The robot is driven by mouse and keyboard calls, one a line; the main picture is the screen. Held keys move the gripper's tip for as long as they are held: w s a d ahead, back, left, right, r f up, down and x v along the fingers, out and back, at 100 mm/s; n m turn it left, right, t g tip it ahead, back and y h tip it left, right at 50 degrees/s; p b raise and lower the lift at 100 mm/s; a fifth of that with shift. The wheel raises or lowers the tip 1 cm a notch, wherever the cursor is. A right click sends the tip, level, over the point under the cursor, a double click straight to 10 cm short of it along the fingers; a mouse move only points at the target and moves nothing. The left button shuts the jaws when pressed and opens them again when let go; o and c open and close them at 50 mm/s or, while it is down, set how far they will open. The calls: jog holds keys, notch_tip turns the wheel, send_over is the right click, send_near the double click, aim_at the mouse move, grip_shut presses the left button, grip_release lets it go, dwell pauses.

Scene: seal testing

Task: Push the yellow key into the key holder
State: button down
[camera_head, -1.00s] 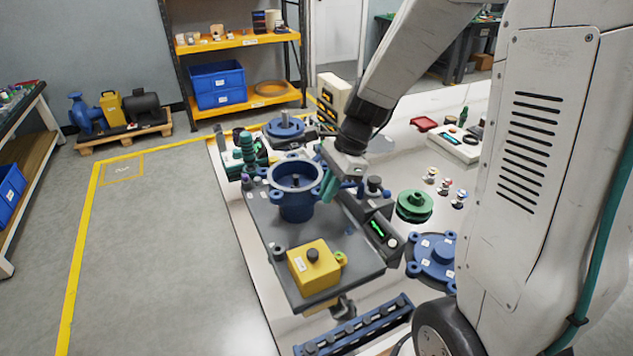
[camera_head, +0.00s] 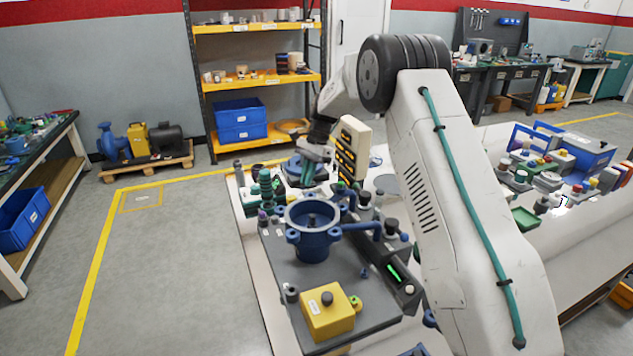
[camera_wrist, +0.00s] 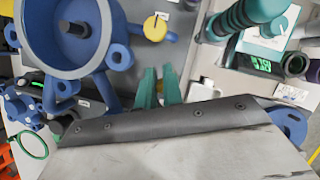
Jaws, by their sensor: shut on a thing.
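My gripper (camera_head: 312,172) hangs behind the blue flanged housing (camera_head: 312,247), near a blue part (camera_head: 293,167) at the back of the bench. Its two green fingers (camera_wrist: 160,72) show in the wrist view. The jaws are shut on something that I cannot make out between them. A small yellow round piece (camera_wrist: 155,27) with a dark mark lies ahead of the fingertips, apart from them, beside the housing (camera_wrist: 108,40). I cannot tell whether it is the yellow key. I cannot make out the key holder in either view.
A yellow box (camera_head: 327,318) with a dark knob sits at the front of the grey plate (camera_head: 275,262). A green stacked column (camera_head: 266,188) stands left of my gripper. A cream upright unit (camera_head: 352,150) stands close on its right.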

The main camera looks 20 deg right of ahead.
jog(key=w+d+f+m+t+h, duration=0.1)
jog(key=w+d+f+m+t, duration=0.1)
jog(key=w+m, duration=0.4)
jog(key=w+d+f+m+t+h, duration=0.1)
jog(key=w+d+f+m+t, duration=0.1)
jog(key=w+m, duration=0.4)
jog(key=w+d+f+m+t+h, duration=0.1)
jog(key=w+d+f+m+t, duration=0.1)
jog(key=w+m, duration=0.4)
jog(key=shift+d+f+m, duration=0.3)
jog(key=shift+d+m, duration=0.25)
jog(key=shift+m, duration=0.1)
jog(key=shift+d+f+m, duration=0.3)
jog(key=shift+d+m, duration=0.2)
jog(key=shift+m, duration=0.15)
jog(key=shift+w+d+f+m+h, duration=0.2)
jog(key=shift+w+m+h, duration=0.1)
jog(key=shift+w+m, duration=0.25)
jog(key=shift+w+d+f+m+h, duration=0.2)
jog(key=shift+w+m+h, duration=0.1)
jog(key=shift+m, duration=0.35)
jog(key=shift+f, duration=1.85)
jog(key=shift+f, duration=0.7)
jog(key=c, duration=1.5)
grip_release()
jog(key=shift+o, duration=0.2)
